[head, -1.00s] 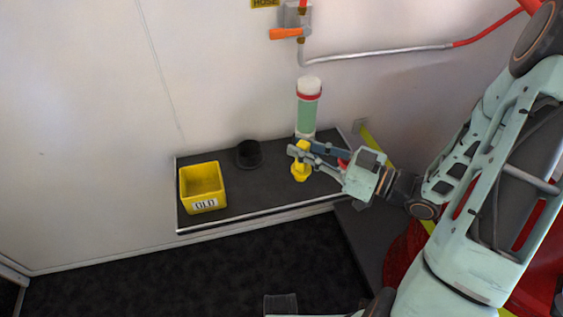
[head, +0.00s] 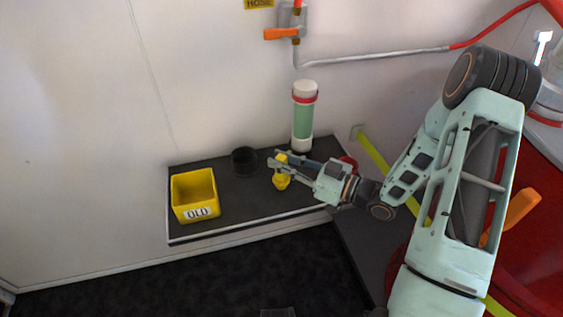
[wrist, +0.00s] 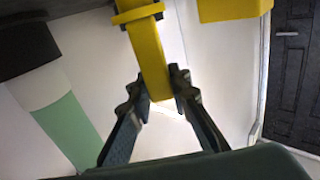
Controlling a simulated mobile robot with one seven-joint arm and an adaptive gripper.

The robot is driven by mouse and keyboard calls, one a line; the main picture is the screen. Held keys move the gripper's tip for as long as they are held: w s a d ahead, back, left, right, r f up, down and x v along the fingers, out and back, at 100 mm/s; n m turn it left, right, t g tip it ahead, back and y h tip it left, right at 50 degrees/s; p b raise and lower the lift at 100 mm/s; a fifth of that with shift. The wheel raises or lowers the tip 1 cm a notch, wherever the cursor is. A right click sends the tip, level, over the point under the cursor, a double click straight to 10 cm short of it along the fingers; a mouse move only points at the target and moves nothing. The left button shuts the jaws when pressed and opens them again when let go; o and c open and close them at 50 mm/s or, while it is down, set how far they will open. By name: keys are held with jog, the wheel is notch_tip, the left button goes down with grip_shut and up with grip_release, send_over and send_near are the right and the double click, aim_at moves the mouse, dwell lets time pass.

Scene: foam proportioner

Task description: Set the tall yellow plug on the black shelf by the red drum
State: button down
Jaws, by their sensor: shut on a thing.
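The tall yellow plug (head: 281,181) is upright between the fingers of my gripper (head: 282,162), over the middle of the black wall shelf (head: 255,201). In the wrist view the plug (wrist: 149,55) runs between both fingertips, which press on its sides, so my gripper (wrist: 160,90) is shut on it. I cannot tell whether the plug's foot touches the shelf. The red drum (head: 525,240) is at the right, partly hidden by my arm. A second dark flat surface (head: 362,245) lies between the wall shelf and the drum.
On the wall shelf stand a yellow bin (head: 197,213) marked OLD, a black cup (head: 244,160) and a green-and-white cylinder (head: 303,118) with a red band, close behind my gripper. A red round thing (head: 348,161) is partly hidden by my wrist. The shelf's front strip is clear.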

jog(key=shift+f, duration=0.15)
jog(key=c, duration=1.8)
grip_release()
jog(key=shift+r, duration=0.2)
jog(key=shift+s+d, duration=0.1)
jog(key=shift+d, duration=0.15)
jog(key=p+v, duration=0.1)
jog(key=v, duration=1)
jog(key=shift+s+d+p, duration=0.15)
jog(key=shift+d+p, duration=0.05)
jog(key=shift+p, duration=0.2)
jog(key=shift+r, duration=0.1)
